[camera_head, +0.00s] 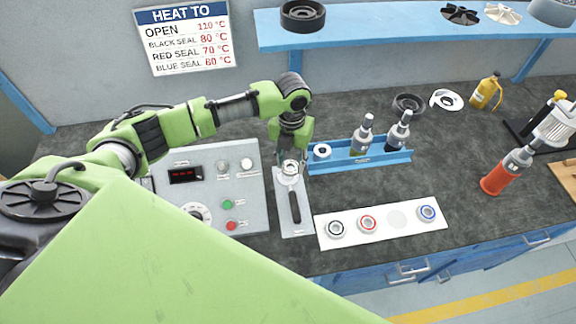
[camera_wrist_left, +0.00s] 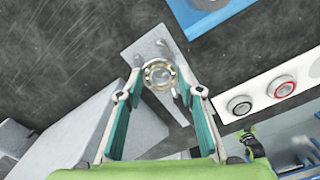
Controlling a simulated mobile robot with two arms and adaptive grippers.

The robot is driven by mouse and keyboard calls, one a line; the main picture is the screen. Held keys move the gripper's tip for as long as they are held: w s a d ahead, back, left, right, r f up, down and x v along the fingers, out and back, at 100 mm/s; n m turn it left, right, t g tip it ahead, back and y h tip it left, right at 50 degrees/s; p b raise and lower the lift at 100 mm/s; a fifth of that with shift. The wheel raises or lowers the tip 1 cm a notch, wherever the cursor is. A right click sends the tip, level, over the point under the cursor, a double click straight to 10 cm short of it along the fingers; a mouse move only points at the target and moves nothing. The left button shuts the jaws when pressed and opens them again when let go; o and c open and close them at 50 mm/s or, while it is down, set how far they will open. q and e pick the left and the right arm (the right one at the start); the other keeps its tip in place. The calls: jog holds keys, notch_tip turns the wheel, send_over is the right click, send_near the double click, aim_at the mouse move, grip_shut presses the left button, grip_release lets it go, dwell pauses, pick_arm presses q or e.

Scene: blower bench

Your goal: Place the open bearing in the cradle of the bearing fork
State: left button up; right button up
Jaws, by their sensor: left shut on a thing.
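The open bearing (camera_wrist_left: 160,74) is a pale metal ring between the fingertips of my left gripper (camera_head: 291,164). My left gripper also shows in the left wrist view (camera_wrist_left: 160,80), its teal fingers closed on the ring from both sides. In the head view the ring is small at the fingertips, over the far end of the bearing fork. The bearing fork (camera_head: 294,207) has a black handle and lies on a grey plate. Its cradle is largely hidden by the gripper and ring. I cannot tell whether the ring touches the cradle.
The heater box (camera_head: 213,200) with display, dial and buttons stands left of the fork. A white strip (camera_head: 440,227) to the right holds black, red and blue sealed bearings, with one vacant round spot. A blue tray (camera_head: 343,168) with two bottles sits behind it.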

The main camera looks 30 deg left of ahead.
pick_arm(q)
jog(key=f, duration=0.1)
jog(key=a+f, duration=0.1)
jog(key=f, duration=0.1)
jog(key=shift+f+p, duration=0.1)
jog(key=shift+p, duration=0.2)
jog(key=shift+f, duration=0.4)
pick_arm(e)
jog(key=shift+a+r, duration=0.35)
jog(key=shift+a, duration=0.05)
pick_arm(q)
jog(key=shift+d+f, duration=0.1)
jog(key=o, duration=1.1)
jog(key=shift+c, duration=0.2)
pick_arm(e)
jog(key=shift+d, duration=0.2)
